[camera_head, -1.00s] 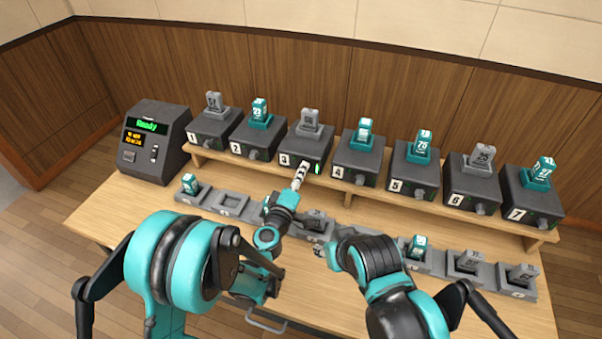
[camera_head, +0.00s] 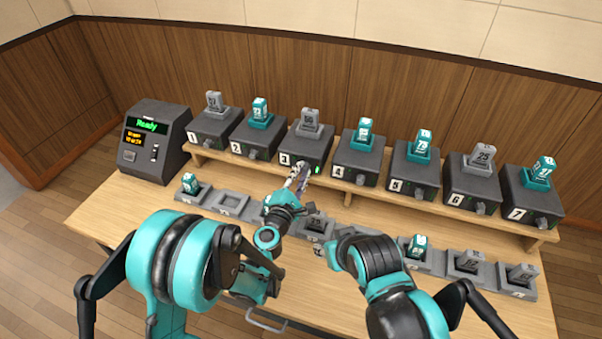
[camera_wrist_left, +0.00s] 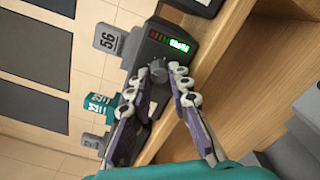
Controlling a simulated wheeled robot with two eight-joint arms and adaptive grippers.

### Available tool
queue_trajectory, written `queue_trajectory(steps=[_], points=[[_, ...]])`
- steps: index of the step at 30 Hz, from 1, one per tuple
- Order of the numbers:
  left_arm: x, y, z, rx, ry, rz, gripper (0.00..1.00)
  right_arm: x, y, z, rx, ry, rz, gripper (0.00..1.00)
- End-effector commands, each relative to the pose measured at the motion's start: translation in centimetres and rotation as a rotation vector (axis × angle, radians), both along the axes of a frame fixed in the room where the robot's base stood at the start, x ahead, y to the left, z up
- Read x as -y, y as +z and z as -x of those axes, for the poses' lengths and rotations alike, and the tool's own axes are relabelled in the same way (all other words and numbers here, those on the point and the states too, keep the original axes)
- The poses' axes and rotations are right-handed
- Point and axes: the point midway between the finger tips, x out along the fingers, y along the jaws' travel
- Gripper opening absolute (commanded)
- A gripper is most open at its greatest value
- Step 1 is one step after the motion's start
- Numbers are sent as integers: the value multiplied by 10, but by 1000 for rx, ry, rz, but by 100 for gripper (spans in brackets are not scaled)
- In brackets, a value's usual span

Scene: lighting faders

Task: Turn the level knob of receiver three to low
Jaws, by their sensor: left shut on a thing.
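Receiver three (camera_head: 292,155) is a dark box with a grey pack standing in its top and a small green light on its front. In the left wrist view, receiver three (camera_wrist_left: 172,32) shows red bars, a lit green display and the grey pack marked 56 (camera_wrist_left: 108,39). Its level knob (camera_wrist_left: 157,72) is a small grey knob below the display. My left gripper (camera_head: 302,172) is at the front of receiver three, and in the left wrist view its fingertips (camera_wrist_left: 161,80) are shut around the knob. The knob's pointer setting cannot be read.
Receiver two (camera_head: 252,137) and receiver four (camera_head: 357,162) stand on either side on the raised shelf. A row of grey charging cradles (camera_head: 235,203) lies in front on the table. A console (camera_head: 150,150) reading Ready stands at the left.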

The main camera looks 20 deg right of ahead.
Motion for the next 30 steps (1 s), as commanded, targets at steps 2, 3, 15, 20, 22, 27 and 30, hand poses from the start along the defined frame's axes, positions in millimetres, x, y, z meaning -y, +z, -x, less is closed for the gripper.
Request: queue_trajectory(steps=[2,3,15,20,22,27,30], points=[[0,0,-1,-41,2,60,0,0,0,0,0,0,0,40],[0,0,-1,-62,3,92,0,0,0,0,0,0,0,40],[0,-1,-1,-274,3,406,0,0,0,0,0,0,0,40],[1,-1,-1,-359,2,533,0,0,0,0,0,0,0,40],[1,-1,0,-396,2,588,0,0,0,0,0,0,0,40],[1,-1,0,-486,2,721,0,0,0,0,0,0,0,40],[1,-1,0,-540,2,800,0,0,0,0,0,0,0,40]])
